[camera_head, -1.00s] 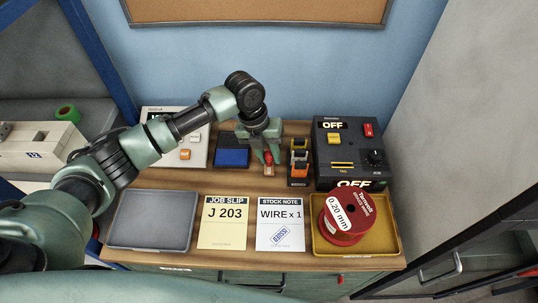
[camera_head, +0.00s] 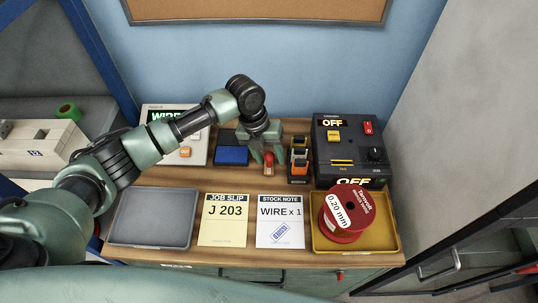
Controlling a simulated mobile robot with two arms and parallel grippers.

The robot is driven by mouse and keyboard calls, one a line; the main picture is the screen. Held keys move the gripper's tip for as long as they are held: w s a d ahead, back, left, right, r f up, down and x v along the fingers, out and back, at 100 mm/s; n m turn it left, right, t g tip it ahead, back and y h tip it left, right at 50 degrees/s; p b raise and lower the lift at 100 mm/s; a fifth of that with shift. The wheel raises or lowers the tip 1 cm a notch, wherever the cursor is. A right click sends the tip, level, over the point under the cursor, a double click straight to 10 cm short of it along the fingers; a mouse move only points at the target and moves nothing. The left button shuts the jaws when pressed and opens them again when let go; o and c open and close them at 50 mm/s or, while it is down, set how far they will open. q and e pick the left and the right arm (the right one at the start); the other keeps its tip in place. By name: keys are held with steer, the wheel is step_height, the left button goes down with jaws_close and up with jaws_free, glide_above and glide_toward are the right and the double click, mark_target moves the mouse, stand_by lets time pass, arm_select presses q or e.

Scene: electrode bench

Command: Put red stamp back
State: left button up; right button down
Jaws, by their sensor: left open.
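The red stamp (camera_head: 269,159) stands on the bench toward the back, just left of a rack (camera_head: 299,166) with orange and dark stamps. My left gripper (camera_head: 268,155) points down over the red stamp, with its fingers open on either side of it. Whether a finger still touches the stamp is too small to tell. The stamp's foot is partly hidden. My right gripper is not in view.
A blue pad (camera_head: 231,155) lies left of the gripper, and a dark control box (camera_head: 347,165) stands at right. In front are a grey tray (camera_head: 152,218), two paper slips and a yellow tray (camera_head: 385,240) holding a red wire spool (camera_head: 345,225).

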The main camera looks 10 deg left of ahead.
arm_select(q)
steer(key=b+v, duration=0.3)
steer(key=v, duration=0.9)
